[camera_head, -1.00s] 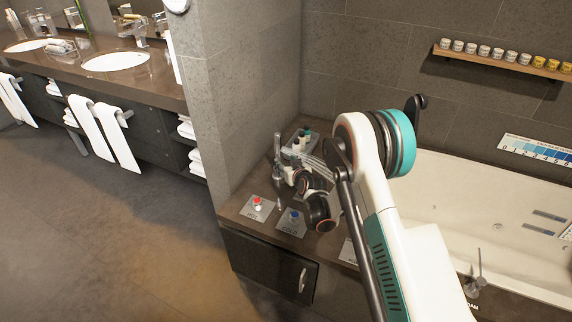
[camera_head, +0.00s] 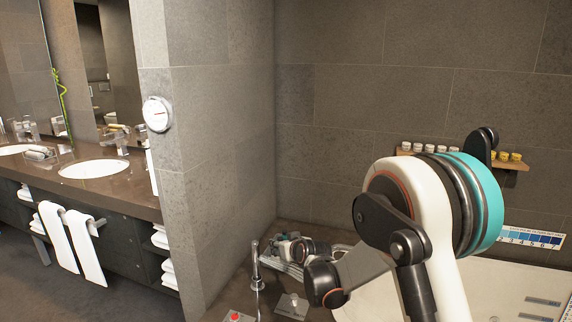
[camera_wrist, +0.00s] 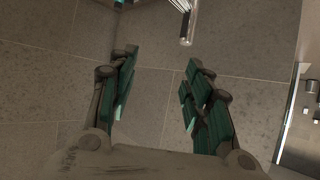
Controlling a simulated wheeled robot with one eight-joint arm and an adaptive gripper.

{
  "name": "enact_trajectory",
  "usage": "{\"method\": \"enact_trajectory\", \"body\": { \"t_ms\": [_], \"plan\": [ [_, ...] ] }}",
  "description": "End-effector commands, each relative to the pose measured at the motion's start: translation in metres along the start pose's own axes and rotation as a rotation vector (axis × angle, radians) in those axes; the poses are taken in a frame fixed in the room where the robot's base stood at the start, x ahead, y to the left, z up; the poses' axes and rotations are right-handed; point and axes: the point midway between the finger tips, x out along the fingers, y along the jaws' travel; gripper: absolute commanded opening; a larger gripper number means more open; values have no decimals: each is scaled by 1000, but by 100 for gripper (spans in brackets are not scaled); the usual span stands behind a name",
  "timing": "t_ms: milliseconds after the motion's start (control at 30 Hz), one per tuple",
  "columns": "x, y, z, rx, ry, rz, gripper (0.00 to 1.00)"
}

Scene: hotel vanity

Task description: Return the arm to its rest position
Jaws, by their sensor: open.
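My arm is folded in the right half of the head view, with its elbow high over the tub side and its forearm running down and left. My gripper (camera_head: 285,248) is small there, close behind the upright metal faucet and partly hidden. The wrist view shows my gripper (camera_wrist: 158,68) open, its two teal-padded fingers spread apart. Nothing is between them; grey tiles lie beyond.
A metal faucet (camera_head: 256,264) stands on the ledge by the wall corner, near a red button (camera_head: 235,317). A bathtub (camera_head: 500,290) lies at right under a shelf of small jars (camera_head: 515,164). A round gauge (camera_head: 157,114) hangs on the wall. The vanity (camera_head: 120,205) is at left.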

Motion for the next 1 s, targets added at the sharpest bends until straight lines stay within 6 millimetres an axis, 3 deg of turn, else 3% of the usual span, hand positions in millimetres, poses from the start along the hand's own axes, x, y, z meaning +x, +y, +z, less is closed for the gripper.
{"method": "enact_trajectory", "body": {
  "t_ms": [33,200,467,767,1000],
  "plan": [
    [-19,5,-9,6,-13,8,46],
    [-76,18,-28,26,-59,31,46],
    [-167,32,-40,59,-129,72,46],
    [-272,41,-25,102,-210,122,46],
    [-351,42,6,138,-274,168,46]
  ]
}}
